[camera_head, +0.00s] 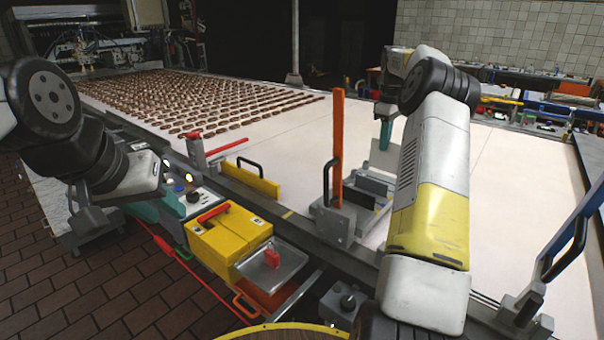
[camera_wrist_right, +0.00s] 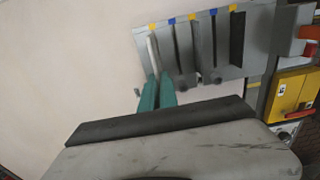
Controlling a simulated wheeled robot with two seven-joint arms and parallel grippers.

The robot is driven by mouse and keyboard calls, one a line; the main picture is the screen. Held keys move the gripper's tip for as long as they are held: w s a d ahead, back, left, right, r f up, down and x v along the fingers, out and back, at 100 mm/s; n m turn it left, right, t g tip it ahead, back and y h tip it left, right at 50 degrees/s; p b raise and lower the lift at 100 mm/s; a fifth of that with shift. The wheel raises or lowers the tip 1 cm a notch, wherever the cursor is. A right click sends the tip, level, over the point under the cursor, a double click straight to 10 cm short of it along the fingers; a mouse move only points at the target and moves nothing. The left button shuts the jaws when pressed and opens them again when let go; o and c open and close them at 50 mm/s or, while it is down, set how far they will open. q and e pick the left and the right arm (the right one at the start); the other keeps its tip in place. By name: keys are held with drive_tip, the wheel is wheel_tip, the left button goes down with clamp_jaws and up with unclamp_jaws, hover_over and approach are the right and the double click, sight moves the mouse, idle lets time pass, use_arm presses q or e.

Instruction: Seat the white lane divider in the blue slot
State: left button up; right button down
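The white lane divider (camera_wrist_right: 153,52) is a thin pale strip in the right wrist view. My right gripper (camera_wrist_right: 157,84) has teal fingers closed on its near end. The divider's far end lies by the leftmost yellow mark of the grey slotted block (camera_wrist_right: 226,67); whether it is inside a slot I cannot tell. The block has blue marks (camera_wrist_right: 171,21) and yellow marks, with dark dividers standing in it. In the head view my right gripper (camera_head: 385,132) hangs above the block (camera_head: 345,222). My left gripper is at the left, its fingers partly hidden, its opening unclear.
An upright orange bar (camera_head: 338,135) and black handle stand at the block. A blue bar (camera_head: 580,222) rises at the right. A yellow box (camera_head: 228,237) and metal tray (camera_head: 285,268) sit at the front. The pale belt (camera_head: 510,190) is clear beyond; brown pieces (camera_head: 190,100) cover its left part.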

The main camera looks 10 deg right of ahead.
idle(0.7)
drive_tip(key=s+a+r, duration=0.3)
drive_tip(key=s+a, duration=0.5)
drive_tip(key=a, duration=0.1)
wheel_tip(320, 180, down, 10)
drive_tip(key=shift+s+a+r, duration=0.15)
drive_tip(key=shift+s+a, duration=0.1)
drive_tip(key=shift+a, duration=0.2)
drive_tip(key=shift+f, duration=0.5)
drive_tip(key=shift+f, duration=0.1)
